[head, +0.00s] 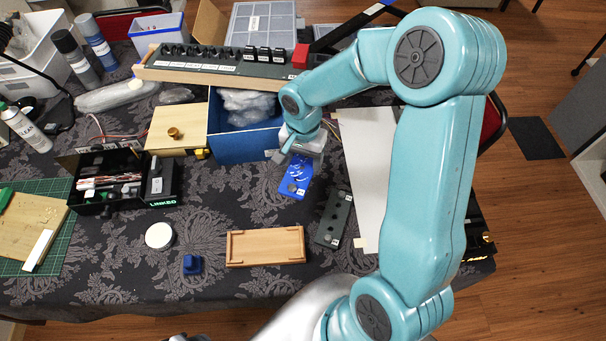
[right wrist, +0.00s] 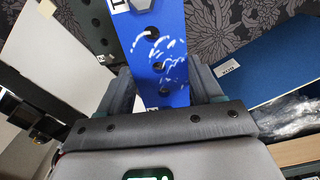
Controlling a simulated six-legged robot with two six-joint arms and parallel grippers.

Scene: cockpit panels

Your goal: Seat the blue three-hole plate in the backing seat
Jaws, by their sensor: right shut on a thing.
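The blue three-hole plate (head: 293,181) is held by my right gripper (head: 301,158), above the patterned tablecloth. It has a white label at its near end and pale curved marks on its face. In the right wrist view the plate (right wrist: 172,48) stands between the two fingers of my right gripper (right wrist: 165,94), which are shut on it; its dark holes show. A shallow wooden tray (head: 265,247) with raised ends lies nearer the front, empty; I cannot tell for certain whether it is the backing seat. My left gripper is not in view.
A dark grey plate with holes (head: 334,218) lies right of the wooden tray. A blue-sided box (head: 243,146) stands behind and left of the held plate. A blue knob (head: 192,264) and white disc (head: 160,235) lie left. Cloth between held plate and tray is clear.

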